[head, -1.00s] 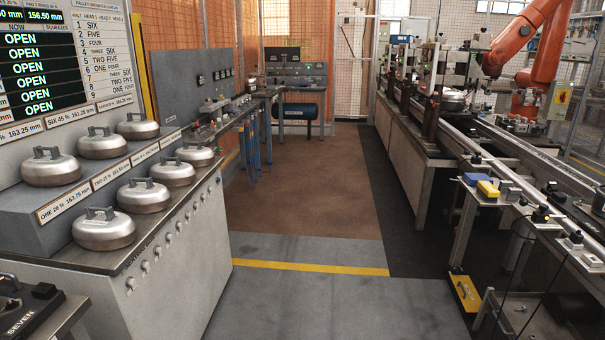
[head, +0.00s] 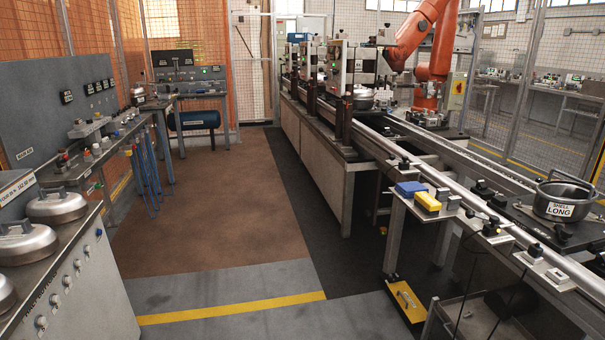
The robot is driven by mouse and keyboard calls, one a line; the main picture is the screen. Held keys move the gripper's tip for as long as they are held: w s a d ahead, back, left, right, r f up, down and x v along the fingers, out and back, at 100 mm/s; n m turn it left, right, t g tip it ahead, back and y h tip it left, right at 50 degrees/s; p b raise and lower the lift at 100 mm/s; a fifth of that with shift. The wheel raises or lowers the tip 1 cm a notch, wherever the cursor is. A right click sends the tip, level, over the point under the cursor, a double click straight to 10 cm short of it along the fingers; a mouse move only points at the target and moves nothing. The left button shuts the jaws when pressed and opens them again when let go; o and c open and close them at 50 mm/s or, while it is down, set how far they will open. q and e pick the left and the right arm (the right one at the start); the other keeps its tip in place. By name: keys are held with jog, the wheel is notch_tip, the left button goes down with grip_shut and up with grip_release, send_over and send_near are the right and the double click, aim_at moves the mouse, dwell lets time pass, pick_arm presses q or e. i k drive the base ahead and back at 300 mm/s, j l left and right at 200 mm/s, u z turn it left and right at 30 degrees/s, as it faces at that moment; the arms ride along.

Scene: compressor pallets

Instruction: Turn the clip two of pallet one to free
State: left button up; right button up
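On the conveyor line at the right, a dark pallet (head: 575,236) carries a round metal shell with a label reading "SHELL LONG" (head: 562,205). Small dark clips seem to sit around it, but they are too small to tell their numbers or positions. I cannot tell which pallet is pallet one. Farther up the line another shell (head: 362,98) stands near the dark posts. Neither of my grippers is in view.
A side shelf holds a blue box (head: 410,188) and a yellow box (head: 427,202). A bench with lidded pots (head: 57,206) stands left. An orange robot arm (head: 415,40) is behind the line. The brown floor (head: 210,210) between is clear.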

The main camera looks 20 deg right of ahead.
aim_at(563, 233)
jog(key=i+j+z, duration=0.1)
jog(key=i+z, duration=0.2)
jog(key=i, duration=0.85)
jog(key=i+j+z, duration=0.1)
jog(key=i+z, duration=0.3)
jog(key=i, duration=0.8)
jog(key=i+u, duration=0.35)
jog(key=i+l+u, duration=0.1)
jog(key=u, duration=0.2)
jog(key=i+u, duration=0.15)
jog(key=u, duration=6.4)
